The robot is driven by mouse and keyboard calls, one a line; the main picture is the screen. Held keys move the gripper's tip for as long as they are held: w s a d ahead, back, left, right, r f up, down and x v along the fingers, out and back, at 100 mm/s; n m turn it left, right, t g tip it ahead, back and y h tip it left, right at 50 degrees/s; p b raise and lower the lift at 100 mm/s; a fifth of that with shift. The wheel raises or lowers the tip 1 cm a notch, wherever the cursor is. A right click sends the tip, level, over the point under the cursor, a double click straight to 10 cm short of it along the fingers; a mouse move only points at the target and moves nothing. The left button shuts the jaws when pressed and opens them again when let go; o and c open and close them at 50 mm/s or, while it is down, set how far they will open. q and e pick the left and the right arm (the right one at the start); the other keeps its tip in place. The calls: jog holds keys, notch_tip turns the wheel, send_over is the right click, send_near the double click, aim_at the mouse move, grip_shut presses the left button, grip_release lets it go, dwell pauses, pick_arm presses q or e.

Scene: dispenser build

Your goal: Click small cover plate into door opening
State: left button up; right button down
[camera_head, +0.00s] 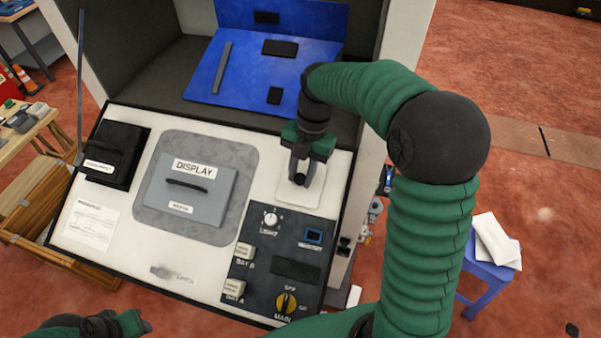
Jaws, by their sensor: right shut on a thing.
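A light-coloured small plate (301,190) lies at the upper right of the door's white panel, above the dark control section. My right gripper (299,176) is over this plate and shut on its dark handle, mostly hidden by the fingers. The plate is at or very near the panel face; I cannot tell whether it is seated in an opening. The door (135,258) is a white panel with a dark frame, tilted toward me. My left gripper (138,322) is at the bottom left edge, apart from the door, and its jaws are too small to judge.
The door carries a DISPLAY plate (188,187) with a handle, a black box (113,153) and a control section (273,262) with knobs. A blue board (262,68) stands behind. A wooden table (28,137) is at left, a blue stool (486,270) at right.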

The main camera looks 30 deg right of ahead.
jog(key=shift+a+r, duration=0.45)
jog(key=shift+a, duration=0.25)
jog(key=shift+s+d+f, duration=0.1)
jog(key=shift+d+f, duration=0.05)
jog(key=shift+d, duration=0.4)
jog(key=shift+a+p, duration=0.3)
jog(key=shift+a, duration=0.1)
pick_arm(q)
jog(key=shift+a+r, duration=0.35)
pick_arm(e)
jog(key=shift+a, duration=0.25)
pick_arm(q)
jog(key=shift+r, duration=0.1)
pick_arm(e)
jog(key=shift+r, duration=0.2)
jog(key=shift+r, duration=0.1)
pick_arm(q)
jog(key=shift+d+r+p, duration=0.3)
jog(key=shift+p, duration=0.1)
pick_arm(e)
jog(key=shift+d+r, duration=0.1)
jog(key=shift+d, duration=0.15)
pick_arm(q)
jog(key=shift+a+r, duration=0.15)
jog(key=shift+a, duration=0.05)
pick_arm(e)
jog(key=shift+r, duration=0.1)
